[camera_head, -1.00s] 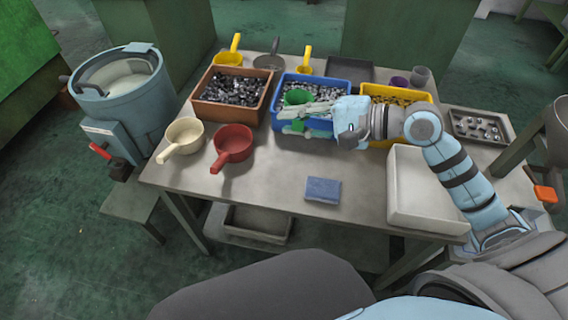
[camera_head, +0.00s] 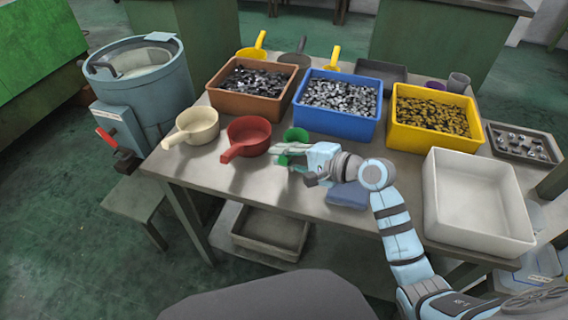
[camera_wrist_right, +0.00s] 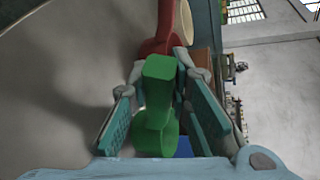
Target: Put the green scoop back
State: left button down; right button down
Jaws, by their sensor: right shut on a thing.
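The green scoop (camera_head: 296,136) is at my right gripper (camera_head: 284,154) in the head view, in front of the blue bin and just right of the red scoop. The gripper is shut on it; its handle (camera_wrist_right: 156,105) shows between the two fingers (camera_wrist_right: 160,110) in the right wrist view. The fingers and hand hide part of the scoop. Whether it touches the table I cannot tell. My left gripper is not in view.
A red scoop (camera_head: 249,133) and a cream scoop (camera_head: 197,124) lie to the left. Behind stand a brown bin (camera_head: 226,103), a blue bin (camera_head: 335,125) and a yellow bin (camera_head: 430,139) of small parts. A white tray (camera_head: 462,234) and a blue block (camera_head: 347,196) are near the front.

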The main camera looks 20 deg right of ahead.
jog(key=shift+f, duration=0.8)
jog(key=shift+f, duration=0.15)
jog(key=c, duration=1.5)
grip_release()
jog(key=shift+r, duration=0.25)
jog(key=v, duration=1.2)
jog(key=shift+f+p, duration=0.1)
jog(key=shift+p, duration=0.3)
